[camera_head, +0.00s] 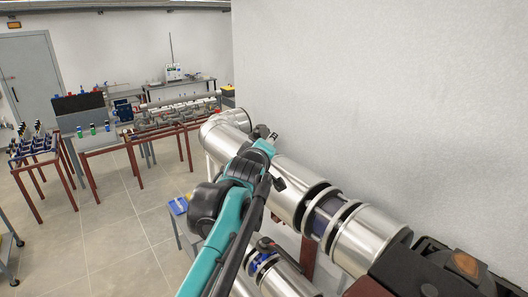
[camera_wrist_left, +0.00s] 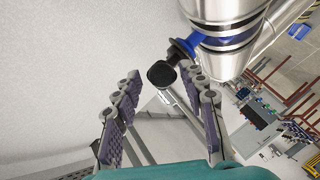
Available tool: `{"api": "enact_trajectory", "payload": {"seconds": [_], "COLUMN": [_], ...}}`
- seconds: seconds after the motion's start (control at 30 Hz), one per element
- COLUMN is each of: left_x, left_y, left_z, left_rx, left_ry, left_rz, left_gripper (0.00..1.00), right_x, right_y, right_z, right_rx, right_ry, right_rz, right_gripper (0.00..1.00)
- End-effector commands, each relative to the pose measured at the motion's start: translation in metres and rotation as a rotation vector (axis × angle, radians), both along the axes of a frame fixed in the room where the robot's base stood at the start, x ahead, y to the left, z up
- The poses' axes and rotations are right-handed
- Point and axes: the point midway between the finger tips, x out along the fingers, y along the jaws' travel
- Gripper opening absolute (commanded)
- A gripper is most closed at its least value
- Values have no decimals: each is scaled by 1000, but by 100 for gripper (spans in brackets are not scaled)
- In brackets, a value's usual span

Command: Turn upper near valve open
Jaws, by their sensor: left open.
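My left gripper (camera_head: 264,137) is at the end of the teal arm, over the far part of the upper silver pipe (camera_head: 285,187). In the left wrist view the gripper (camera_wrist_left: 163,84) is open, with its two padded fingers apart. A valve with a blue stem (camera_wrist_left: 184,48) and a black handle (camera_wrist_left: 162,74) stands out from a silver pipe there. The handle's end shows between the fingertips, with gaps to both fingers; contact cannot be told. In the head view the gripper and arm hide this valve.
A blue-and-silver flanged joint (camera_head: 328,217) sits nearer on the upper pipe. A lower pipe carries a blue valve (camera_head: 262,262) with a black handle. A white wall (camera_head: 400,90) stands close behind the pipes. Open tiled floor (camera_head: 125,235) lies left.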

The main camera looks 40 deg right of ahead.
Motion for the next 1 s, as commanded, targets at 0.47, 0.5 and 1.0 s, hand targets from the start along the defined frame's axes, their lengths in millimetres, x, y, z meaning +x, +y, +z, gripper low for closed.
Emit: {"api": "enact_trajectory", "payload": {"seconds": [0.47,0.5,1.0], "left_x": [-44,-45,-25], "left_y": [50,51,73], "left_z": [15,15,-1], "left_rx": [1,1,-7], "left_ry": [-1,-1,111], "left_rz": [-2,-2,59], "left_gripper": [42,42,0], "right_x": [0,0,0], "right_y": [0,0,0], "right_z": [0,0,-1], "right_rx": [0,0,0], "right_ry": [0,0,0], "right_rz": [0,0,0], "right_gripper": [0,0,0]}}
